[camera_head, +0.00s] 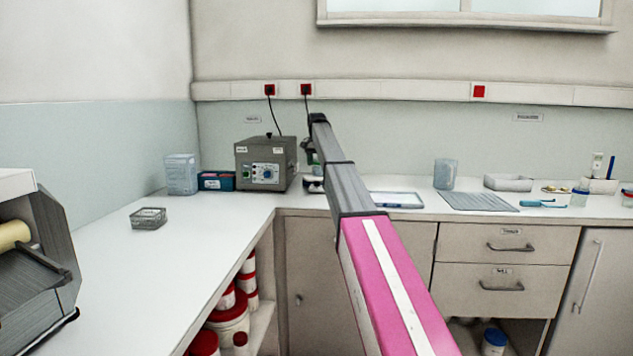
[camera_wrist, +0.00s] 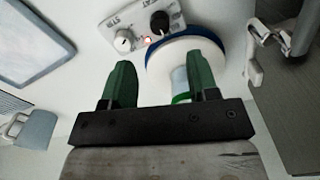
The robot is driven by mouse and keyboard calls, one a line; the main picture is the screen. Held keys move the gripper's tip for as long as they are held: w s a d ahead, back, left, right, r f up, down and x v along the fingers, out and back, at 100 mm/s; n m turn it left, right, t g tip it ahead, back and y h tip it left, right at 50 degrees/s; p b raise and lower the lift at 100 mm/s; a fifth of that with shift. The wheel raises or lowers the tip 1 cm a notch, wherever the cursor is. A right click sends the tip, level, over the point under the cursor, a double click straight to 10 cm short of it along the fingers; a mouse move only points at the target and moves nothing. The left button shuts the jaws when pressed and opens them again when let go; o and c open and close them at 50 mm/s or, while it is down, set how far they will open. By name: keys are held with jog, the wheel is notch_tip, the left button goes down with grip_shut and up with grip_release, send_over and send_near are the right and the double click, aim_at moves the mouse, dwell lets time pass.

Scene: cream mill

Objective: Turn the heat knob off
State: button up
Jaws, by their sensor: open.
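In the wrist view a hotplate stirrer shows a white control panel (camera_wrist: 143,24) and a round white top (camera_wrist: 180,55) with a blue rim. The panel has a black knob (camera_wrist: 160,22) and a white knob (camera_wrist: 123,41); the lettering by the white one seems to read STIR, and that by the black one seems to read HEAT. A small red light sits between them. My gripper (camera_wrist: 160,68) is open, its two green fingers apart, with the knobs beyond the tips. A pale cylinder with a green band (camera_wrist: 181,88) shows between the fingers. In the head view my arm mostly hides the stirrer (camera_head: 313,186).
A grey box instrument (camera_head: 265,163) stands left of my gripper in the head view. A tray (camera_head: 397,199), a grey mat (camera_head: 478,202) and a beaker (camera_head: 446,173) lie to the right.

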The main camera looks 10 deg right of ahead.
aim_at(317, 181)
notch_tip(317, 181, down, 8)
jog(key=shift+f, duration=0.25)
jog(key=shift+c, duration=0.3)
jog(key=c, duration=0.9)
